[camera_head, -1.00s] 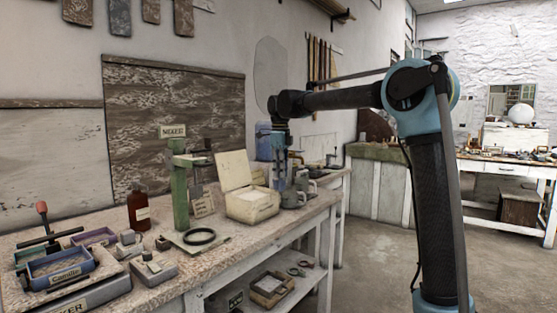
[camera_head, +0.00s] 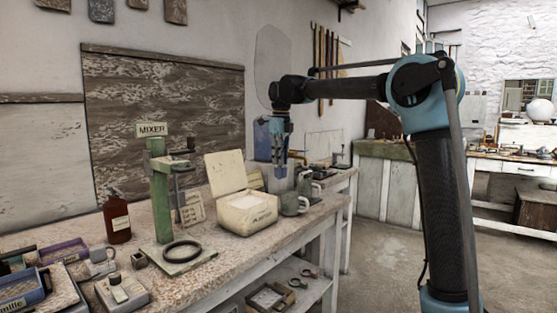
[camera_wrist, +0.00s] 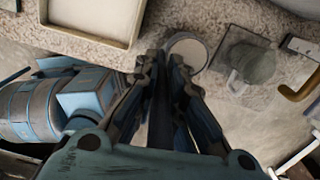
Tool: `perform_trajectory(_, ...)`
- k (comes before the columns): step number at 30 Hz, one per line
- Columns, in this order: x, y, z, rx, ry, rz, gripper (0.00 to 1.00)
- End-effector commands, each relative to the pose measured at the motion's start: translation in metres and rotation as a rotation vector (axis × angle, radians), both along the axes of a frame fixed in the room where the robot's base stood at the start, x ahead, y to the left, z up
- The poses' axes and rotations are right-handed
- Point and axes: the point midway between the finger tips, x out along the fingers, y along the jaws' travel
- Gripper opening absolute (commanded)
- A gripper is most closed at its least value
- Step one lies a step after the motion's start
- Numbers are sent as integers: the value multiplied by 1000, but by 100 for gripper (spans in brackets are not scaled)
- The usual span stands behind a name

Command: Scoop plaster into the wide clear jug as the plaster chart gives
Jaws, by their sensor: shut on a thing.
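My gripper (camera_head: 281,170) points down over the bench, just right of the plaster box. In the wrist view its fingers (camera_wrist: 165,62) are shut on a dark, slim thing, probably a handle; its lower end is hard to make out. A round, pale-topped vessel (camera_wrist: 187,48) shows just past the fingertips; I cannot tell whether it is held or standing. A clear greyish jug (camera_wrist: 250,65) with a handle stands to its right. In the head view two greyish jugs stand close together, one in front (camera_head: 293,206) and one behind (camera_head: 308,186). The plaster box (camera_head: 248,214) has its lid raised.
A green mixer stand (camera_head: 160,195) with a dark ring on its base, a card (camera_head: 192,209) with unreadable writing and a brown bottle (camera_head: 116,218) stand left of the box. Trays and small blocks crowd the bench's near left end. Brass-coloured piping (camera_wrist: 300,88) is right of the jug.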

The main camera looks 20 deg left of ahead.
Motion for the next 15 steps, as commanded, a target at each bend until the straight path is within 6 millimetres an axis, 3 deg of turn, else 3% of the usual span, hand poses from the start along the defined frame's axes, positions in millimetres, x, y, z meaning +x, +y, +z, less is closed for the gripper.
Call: perform_trajectory(15, -6, -4, -29, 348, 57, 17, 0)
